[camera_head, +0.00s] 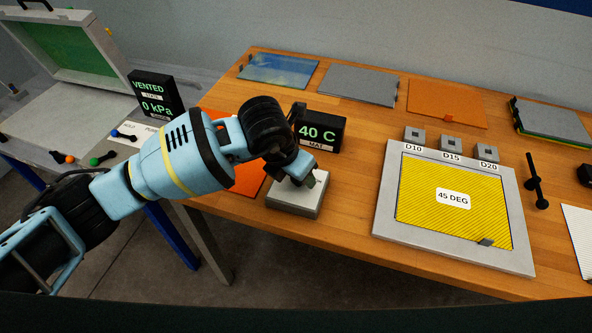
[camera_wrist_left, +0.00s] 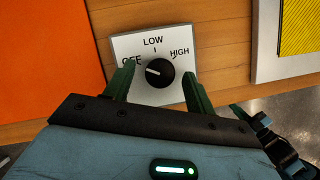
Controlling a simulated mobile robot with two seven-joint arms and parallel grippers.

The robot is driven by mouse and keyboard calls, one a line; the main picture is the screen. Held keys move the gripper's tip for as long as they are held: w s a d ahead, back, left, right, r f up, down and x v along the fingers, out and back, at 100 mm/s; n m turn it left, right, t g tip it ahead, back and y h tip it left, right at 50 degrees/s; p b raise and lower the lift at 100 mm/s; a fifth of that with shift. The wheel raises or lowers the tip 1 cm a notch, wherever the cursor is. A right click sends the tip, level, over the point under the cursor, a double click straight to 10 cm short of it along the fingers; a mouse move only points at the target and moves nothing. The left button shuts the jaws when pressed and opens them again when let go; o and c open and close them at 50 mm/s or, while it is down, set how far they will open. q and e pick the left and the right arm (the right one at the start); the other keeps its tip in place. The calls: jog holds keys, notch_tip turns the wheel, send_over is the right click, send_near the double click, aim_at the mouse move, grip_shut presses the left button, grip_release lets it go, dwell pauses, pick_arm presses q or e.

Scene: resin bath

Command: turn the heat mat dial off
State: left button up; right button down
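The heat mat dial (camera_wrist_left: 161,74) is a round black knob on a pale box (camera_wrist_left: 122,46) marked OFF, LOW and HIGH. Its white pointer line points left and slightly up, toward the OFF side. In the head view the box (camera_head: 293,204) stands near the table's front edge, and the gripper hides most of the knob. My left gripper (camera_head: 309,181) is over the box. In the left wrist view its green fingers (camera_wrist_left: 159,77) are open on either side of the knob, with gaps showing. The mat display (camera_head: 320,131) reads 40 C. My right gripper is out of view.
Right of the box lies a grey-framed plate (camera_head: 382,217) with a yellow "45 DEG" sheet (camera_head: 450,222). An orange sheet (camera_head: 246,181) lies left of it. A black display (camera_head: 155,93) reads VENTED, 0 kPa. Bare wood lies between box and plate.

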pick_arm(q)
jog(key=v, duration=0.7)
jog(key=shift+r+p, duration=0.3)
jog(key=shift+r, duration=0.1)
jog(key=shift+s, duration=0.15)
